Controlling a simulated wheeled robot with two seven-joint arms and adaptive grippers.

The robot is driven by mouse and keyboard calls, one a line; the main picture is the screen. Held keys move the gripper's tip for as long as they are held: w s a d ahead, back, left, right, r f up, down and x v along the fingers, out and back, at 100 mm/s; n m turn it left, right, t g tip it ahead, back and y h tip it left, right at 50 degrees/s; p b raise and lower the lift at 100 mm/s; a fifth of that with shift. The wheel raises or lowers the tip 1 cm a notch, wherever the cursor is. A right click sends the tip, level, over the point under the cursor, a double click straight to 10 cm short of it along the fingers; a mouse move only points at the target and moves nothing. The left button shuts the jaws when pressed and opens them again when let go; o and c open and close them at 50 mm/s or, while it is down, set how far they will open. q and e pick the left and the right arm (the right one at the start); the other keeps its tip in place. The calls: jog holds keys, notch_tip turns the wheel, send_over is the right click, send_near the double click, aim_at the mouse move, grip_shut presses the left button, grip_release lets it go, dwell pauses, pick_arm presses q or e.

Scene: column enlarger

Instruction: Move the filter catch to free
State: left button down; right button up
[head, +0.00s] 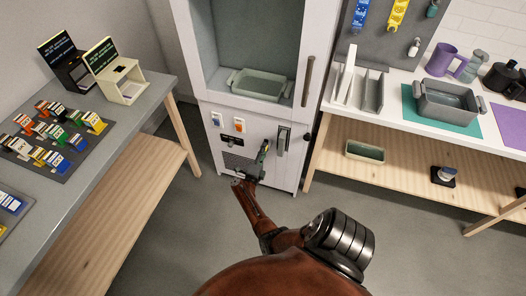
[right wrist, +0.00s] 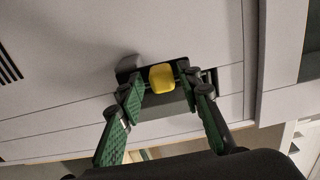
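The tall white cabinet (head: 250,115) has a lower front panel with small controls. In the right wrist view a yellow knob (right wrist: 161,77) sits on a dark block on the white front; it seems to be the filter catch, though no label is readable. My right gripper (head: 262,156) is close to the lower front panel. In the right wrist view its green-padded fingers (right wrist: 162,92) are spread, one to each side of the knob; contact cannot be told. In the head view the gripper hides the knob. My left gripper is not in view.
A dark upright handle (head: 283,139) is right of my right gripper on the panel. Blue (head: 217,119) and orange (head: 239,125) controls are to the upper left. A grey table (head: 130,115) stands left, a white-topped bench (head: 400,105) right. The floor between is clear.

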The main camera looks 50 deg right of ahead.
jog(key=shift+o, duration=0.2)
jog(key=shift+w+a, duration=0.1)
jog(key=shift+a, duration=0.05)
jog(key=v, duration=0.7)
jog(key=shift+a, duration=0.1)
dwell(0.6)
